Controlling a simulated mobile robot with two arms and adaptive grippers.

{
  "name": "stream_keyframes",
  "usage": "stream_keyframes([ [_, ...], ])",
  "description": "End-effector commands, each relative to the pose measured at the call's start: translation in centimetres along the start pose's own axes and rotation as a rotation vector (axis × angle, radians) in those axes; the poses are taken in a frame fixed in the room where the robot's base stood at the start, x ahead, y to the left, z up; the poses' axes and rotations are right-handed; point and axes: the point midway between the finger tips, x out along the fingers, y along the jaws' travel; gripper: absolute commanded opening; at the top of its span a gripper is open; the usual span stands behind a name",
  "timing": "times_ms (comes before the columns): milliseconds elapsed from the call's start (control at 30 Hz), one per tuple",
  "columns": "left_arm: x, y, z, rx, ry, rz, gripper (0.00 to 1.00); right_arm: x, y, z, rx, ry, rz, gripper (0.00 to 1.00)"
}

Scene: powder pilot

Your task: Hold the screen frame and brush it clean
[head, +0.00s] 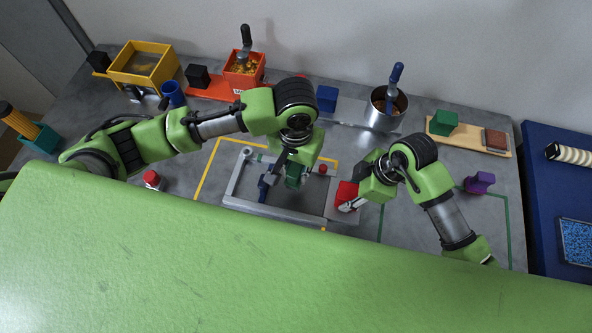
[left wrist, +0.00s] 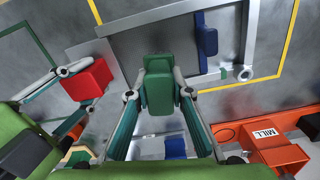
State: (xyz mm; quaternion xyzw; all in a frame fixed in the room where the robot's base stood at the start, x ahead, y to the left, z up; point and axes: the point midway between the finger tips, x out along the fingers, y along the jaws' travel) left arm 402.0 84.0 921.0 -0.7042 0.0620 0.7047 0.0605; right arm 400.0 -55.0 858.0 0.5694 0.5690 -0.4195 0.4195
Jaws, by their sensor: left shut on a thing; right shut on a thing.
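The grey screen frame (head: 268,208) lies flat on the worktop inside yellow lines. Its rim also shows in the left wrist view (left wrist: 150,17). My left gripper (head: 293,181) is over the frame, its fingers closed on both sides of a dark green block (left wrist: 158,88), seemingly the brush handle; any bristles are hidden. A blue piece (head: 263,188) stands at the frame's inside left; it also shows in the left wrist view (left wrist: 206,38). My right gripper (head: 351,203) is shut on a red block (head: 345,194) at the frame's right end.
A red-topped button (head: 152,177) is at left, a purple block (head: 479,182) at right.

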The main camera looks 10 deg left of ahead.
Motion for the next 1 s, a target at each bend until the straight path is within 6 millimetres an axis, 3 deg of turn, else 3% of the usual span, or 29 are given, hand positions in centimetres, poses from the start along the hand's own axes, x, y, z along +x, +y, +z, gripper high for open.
stream_keyframes([
  [200,0.0,0.0,0.0,0.000,0.000,0.000,0.00,0.0,-0.1,0.1,-0.001,-0.002,-0.002,0.00],
  [233,0.0,0.0,0.0,0.000,0.001,0.000,0.00,0.0,-0.1,0.1,-0.001,-0.002,-0.002,0.37],
  [300,0.0,0.0,0.0,0.000,0.001,0.000,0.00,0.0,-0.1,0.1,-0.001,-0.002,-0.002,0.54],
  [667,0.0,0.0,0.0,0.000,0.000,0.000,0.00,-0.1,0.0,0.0,0.000,-0.001,-0.001,0.54],
  [1000,0.0,0.0,0.0,0.000,0.000,0.000,0.00,-2.7,0.0,0.0,-0.002,0.000,0.002,0.54],
])
